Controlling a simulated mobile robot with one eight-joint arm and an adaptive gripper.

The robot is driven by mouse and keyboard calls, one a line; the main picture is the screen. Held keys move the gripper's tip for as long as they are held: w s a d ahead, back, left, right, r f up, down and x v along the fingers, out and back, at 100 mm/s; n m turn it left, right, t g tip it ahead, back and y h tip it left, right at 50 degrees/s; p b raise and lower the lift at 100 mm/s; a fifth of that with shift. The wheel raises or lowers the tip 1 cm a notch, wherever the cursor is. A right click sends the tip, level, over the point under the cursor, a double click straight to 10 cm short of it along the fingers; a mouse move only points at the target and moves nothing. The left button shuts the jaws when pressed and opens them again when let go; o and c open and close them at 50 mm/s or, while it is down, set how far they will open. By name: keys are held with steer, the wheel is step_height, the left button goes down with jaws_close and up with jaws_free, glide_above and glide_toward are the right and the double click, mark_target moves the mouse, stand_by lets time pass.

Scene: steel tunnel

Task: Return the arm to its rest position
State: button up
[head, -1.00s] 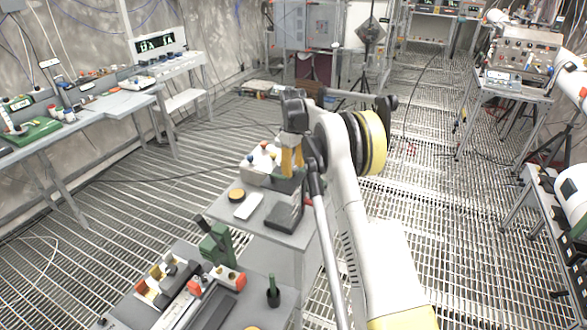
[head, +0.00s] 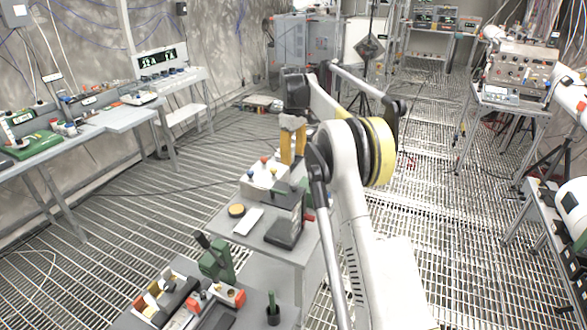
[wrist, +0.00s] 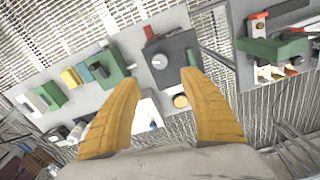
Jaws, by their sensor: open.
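My gripper (head: 292,147) is above the far part of the grey bench in the head view, its two yellow fingers pointing down. The fingers (wrist: 165,105) are spread apart in the wrist view, with nothing held between them. My arm is raised and bent over the right side of the bench. A dark box with a round knob (wrist: 160,62) lies beyond the fingertips in the wrist view. The grey bench (head: 268,238) is below my gripper.
A white block with coloured knobs (head: 262,179) and a dark stand (head: 285,232) are on the bench. A side table (head: 75,150) stands left. The grated floor (head: 440,210) at right is open.

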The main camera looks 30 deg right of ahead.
steer(key=shift+r, duration=0.4)
steer(key=s+a+r+m+t+b, duration=0.1)
steer(key=s+a+r+t+b, duration=0.2)
steer(key=s+a, duration=0.4)
steer(key=s+a+r+m+b, duration=0.2)
steer(key=s+a+r, duration=0.35)
steer(key=s, duration=0.35)
steer(key=s+a+f+m+t+b, duration=0.1)
steer(key=s+a+f+t+b, duration=0.1)
steer(key=s+a+f, duration=0.2)
steer(key=s+a+f+m+t+b, duration=0.1)
steer(key=s+a+f, duration=0.4)
steer(key=s+f, duration=0.6)
steer(key=s+t+b, duration=0.1)
steer(key=s, duration=0.7)
steer(key=shift+m+b, duration=0.3)
steer(key=shift+b, duration=0.05)
